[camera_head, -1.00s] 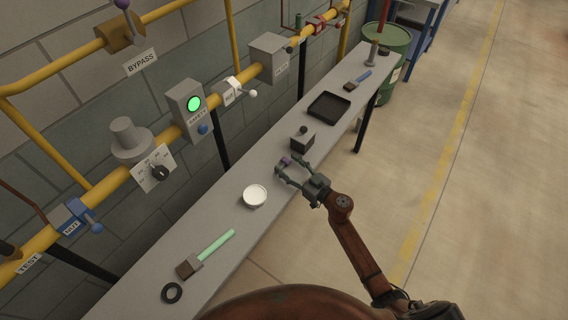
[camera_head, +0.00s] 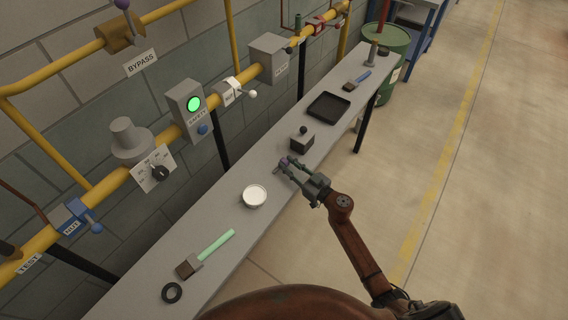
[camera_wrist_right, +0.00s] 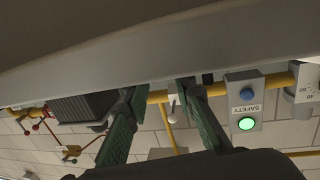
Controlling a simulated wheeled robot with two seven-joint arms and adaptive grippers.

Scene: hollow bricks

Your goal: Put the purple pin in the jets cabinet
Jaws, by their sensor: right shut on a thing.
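The purple pin (camera_head: 284,161) shows as a small purple patch at the fingertips of my right gripper (camera_head: 282,166), over the bench's front half. The gripper is shut on it, and the fingers hide most of the pin. In the right wrist view the two green fingers show, but I cannot make out the pin. A grey box (camera_head: 268,58) hangs on the yellow pipe at the back, with a label too small to read. I cannot tell whether it is the jets cabinet. My left gripper is not in view.
The long grey bench (camera_head: 228,205) carries a block with a dark knob (camera_head: 302,140), a white round dish (camera_head: 254,196), a black tray (camera_head: 329,107), brushes and a black ring (camera_head: 172,292). Yellow pipes with valves and a green-lit safety box (camera_head: 190,108) line the wall.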

